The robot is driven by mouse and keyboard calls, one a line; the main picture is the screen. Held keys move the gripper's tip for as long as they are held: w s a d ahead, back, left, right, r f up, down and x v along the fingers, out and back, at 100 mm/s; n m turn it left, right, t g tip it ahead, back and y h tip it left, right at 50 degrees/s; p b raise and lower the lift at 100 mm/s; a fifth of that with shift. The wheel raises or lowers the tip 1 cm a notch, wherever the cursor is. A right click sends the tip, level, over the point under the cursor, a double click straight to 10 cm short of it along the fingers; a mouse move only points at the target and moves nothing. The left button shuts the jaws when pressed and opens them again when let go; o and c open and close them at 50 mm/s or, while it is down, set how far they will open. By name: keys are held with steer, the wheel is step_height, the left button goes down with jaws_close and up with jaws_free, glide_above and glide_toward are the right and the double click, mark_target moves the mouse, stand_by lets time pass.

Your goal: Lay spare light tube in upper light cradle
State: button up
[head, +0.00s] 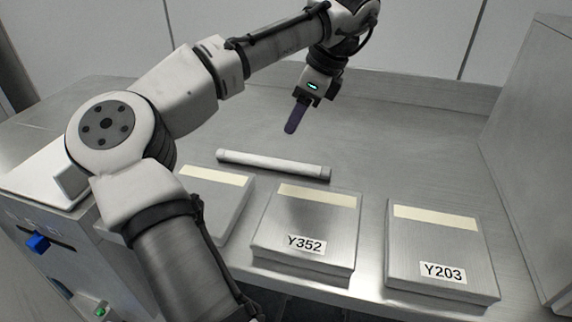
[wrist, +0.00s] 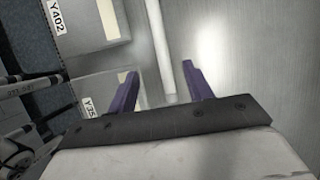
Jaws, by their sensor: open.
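The spare light tube (head: 273,164) is a white rod with grey end caps. It lies on the metal worktop behind the row of labelled boxes. My gripper (head: 292,129) is above the worktop, behind the tube in the head view. In the wrist view the tube (wrist: 160,45) runs up from between the purple fingers of my gripper (wrist: 160,84). The fingers are apart, with nothing held between them. I cannot make out the upper light cradle in either view.
A box labelled Y352 (head: 306,226) and a box labelled Y203 (head: 440,247) stand at the front. Another box (head: 217,203) is partly behind my arm; the wrist view shows a Y402 label (wrist: 57,16). A metal housing (head: 535,150) bounds the right. The back worktop is clear.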

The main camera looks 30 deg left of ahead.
glide_above(272, 159)
steer(key=d, duration=0.3)
steer(key=f, duration=0.7)
steer(key=shift+w+a+f, duration=0.2)
steer(key=shift+w+a, duration=0.05)
steer(key=shift+w, duration=0.05)
steer(key=shift+x, duration=2.65)
steer(key=shift+a, duration=0.15)
steer(key=c, duration=1.1)
